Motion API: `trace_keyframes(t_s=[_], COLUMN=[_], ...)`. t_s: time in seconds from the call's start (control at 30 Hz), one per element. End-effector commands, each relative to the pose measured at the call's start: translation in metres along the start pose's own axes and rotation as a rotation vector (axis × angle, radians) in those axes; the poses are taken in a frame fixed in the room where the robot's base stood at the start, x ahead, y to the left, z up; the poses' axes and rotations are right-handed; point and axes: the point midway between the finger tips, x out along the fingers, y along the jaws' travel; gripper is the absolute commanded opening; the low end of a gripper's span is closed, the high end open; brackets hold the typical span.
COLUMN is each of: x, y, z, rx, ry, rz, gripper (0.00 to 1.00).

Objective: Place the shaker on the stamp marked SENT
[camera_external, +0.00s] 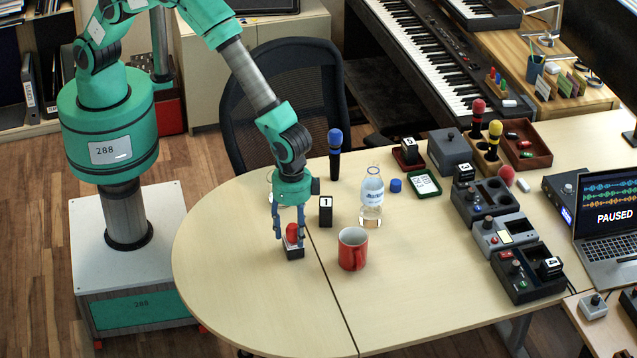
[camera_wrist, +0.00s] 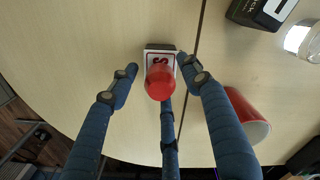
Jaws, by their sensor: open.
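A red rounded shaker (camera_external: 292,232) sits on a small dark block with a white label (camera_external: 294,253) on the light wooden table. In the wrist view the red shaker (camera_wrist: 160,83) covers most of the label. Only a red "S" shows on the stamp (camera_wrist: 152,55), so I cannot read the full word. My gripper (camera_external: 290,238) points down over the shaker, its blue fingers around it. In the wrist view the fingers of my gripper (camera_wrist: 156,64) are spread, with gaps at the shaker's sides.
A red mug (camera_external: 352,250) stands to the right, with a black block marked 1 (camera_external: 326,211) and a clear bottle (camera_external: 372,197) behind it. A blue-topped microphone (camera_external: 335,153) stands at the back edge. Devices crowd the right side. The table's left and front are clear.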

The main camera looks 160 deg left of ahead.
Motion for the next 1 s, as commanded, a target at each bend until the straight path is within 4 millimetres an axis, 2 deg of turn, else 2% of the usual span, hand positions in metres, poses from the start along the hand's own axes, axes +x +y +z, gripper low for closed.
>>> trace_keyframes(t_s=[0.17, 0.37, 0.8, 1.0], x=[-0.005, -0.022, -0.092, -0.114], y=[0.000, 0.000, 0.000, 0.000], z=[0.000, -0.001, -0.001, 0.000], rx=[0.000, 0.000, 0.000, 0.000], ry=[0.001, 0.002, 0.002, 0.001], rz=[0.000, 0.000, 0.000, 0.000], gripper=[0.48, 0.48, 0.48, 0.48])
